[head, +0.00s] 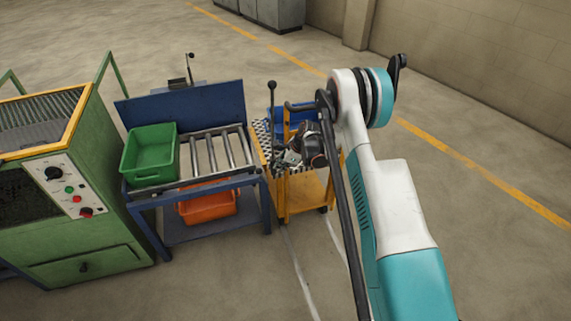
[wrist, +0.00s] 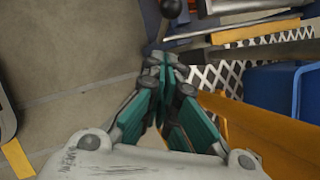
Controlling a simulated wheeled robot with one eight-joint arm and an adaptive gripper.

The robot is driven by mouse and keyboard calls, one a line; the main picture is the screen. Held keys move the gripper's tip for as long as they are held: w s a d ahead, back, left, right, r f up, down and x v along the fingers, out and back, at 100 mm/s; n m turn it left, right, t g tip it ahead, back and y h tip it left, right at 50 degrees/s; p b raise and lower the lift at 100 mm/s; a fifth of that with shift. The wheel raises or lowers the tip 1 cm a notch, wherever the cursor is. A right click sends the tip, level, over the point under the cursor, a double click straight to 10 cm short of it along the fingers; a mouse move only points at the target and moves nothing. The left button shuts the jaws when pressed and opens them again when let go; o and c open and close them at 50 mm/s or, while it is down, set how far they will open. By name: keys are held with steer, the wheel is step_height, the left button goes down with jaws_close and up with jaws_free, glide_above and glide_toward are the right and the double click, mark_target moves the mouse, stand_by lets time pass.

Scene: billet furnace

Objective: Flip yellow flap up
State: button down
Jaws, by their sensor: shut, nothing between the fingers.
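My gripper (wrist: 164,62) is shut and empty in the wrist view, its teal fingers together. Its tips are near a thin rod topped by a black knob (wrist: 170,8); I cannot tell whether they touch. A yellow panel (wrist: 270,135) lies to the right of the fingers, partly cut off by the frame. In the head view my gripper (head: 312,145) is over the yellow cart (head: 303,195), and the black-knobbed lever (head: 272,88) stands at the cart's left side. I cannot tell which yellow part is the flap; my gripper and arm hide some of the cart top.
A blue bin (head: 290,117) sits on the cart. To its left are a roller table (head: 170,201) with a green bin (head: 150,152) on top and an orange bin (head: 210,204) below, then a green furnace (head: 85,235). The floor in front is clear.

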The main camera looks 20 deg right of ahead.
steer(key=w+a+f, duration=0.1)
steer(key=a+f+b, duration=0.1)
steer(key=w+a+f+b, duration=0.1)
steer(key=a, duration=0.1)
steer(key=shift+w+f, duration=0.1)
steer(key=shift+w, duration=0.2)
steer(key=shift+a, duration=0.2)
steer(key=shift+a+h, duration=0.25)
steer(key=shift+h, duration=0.05)
